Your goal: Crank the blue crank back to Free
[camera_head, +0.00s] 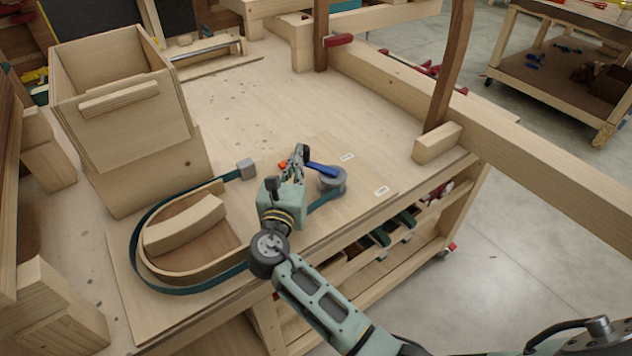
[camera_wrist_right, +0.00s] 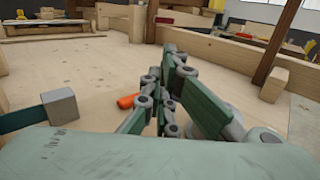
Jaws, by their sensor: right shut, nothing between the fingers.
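The blue crank (camera_head: 322,169) is a short bar on top of a round grey drum (camera_head: 334,187) on the bench board. My left gripper is out of view.
A teal strap (camera_head: 134,235) runs from the drum around a curved wooden form (camera_head: 185,226) to a grey block (camera_head: 246,168). An orange piece (camera_head: 283,164) lies behind my right gripper. A wooden box (camera_head: 120,95) stands left. The bench behind the crank is mostly clear.

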